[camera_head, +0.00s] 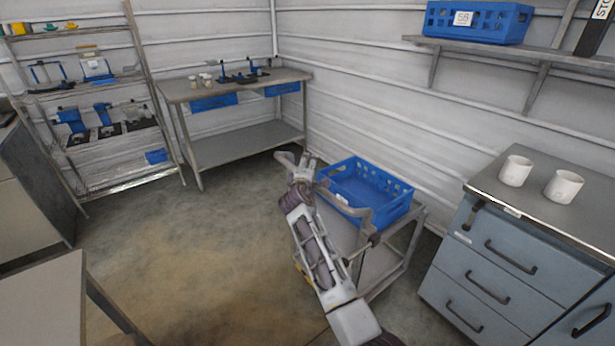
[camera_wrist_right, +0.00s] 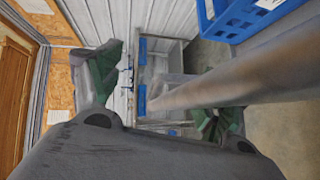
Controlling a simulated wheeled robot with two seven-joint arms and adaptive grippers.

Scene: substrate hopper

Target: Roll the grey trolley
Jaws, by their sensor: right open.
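The grey trolley (camera_head: 408,243) stands in the middle of the floor, with a blue crate (camera_head: 397,207) on its top. Its bar handle (camera_head: 357,213) is on the side nearest my right arm and is partly hidden by it. My right gripper (camera_head: 307,163) is beside the left end of the crate, above the handle side. In the right wrist view the open jaws (camera_wrist_right: 163,90) show with a grey bar (camera_wrist_right: 235,82) running between the fingers. Whether the fingers touch the bar I cannot tell. My left gripper is not in view.
A blue drawer cabinet (camera_head: 478,262) with two white cups (camera_head: 515,171) (camera_head: 563,186) stands close to the trolley's right. A workbench (camera_head: 240,85) stands at the back, a shelf rack (camera_head: 100,105) at the left. The floor (camera_head: 185,240) left of the trolley is clear.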

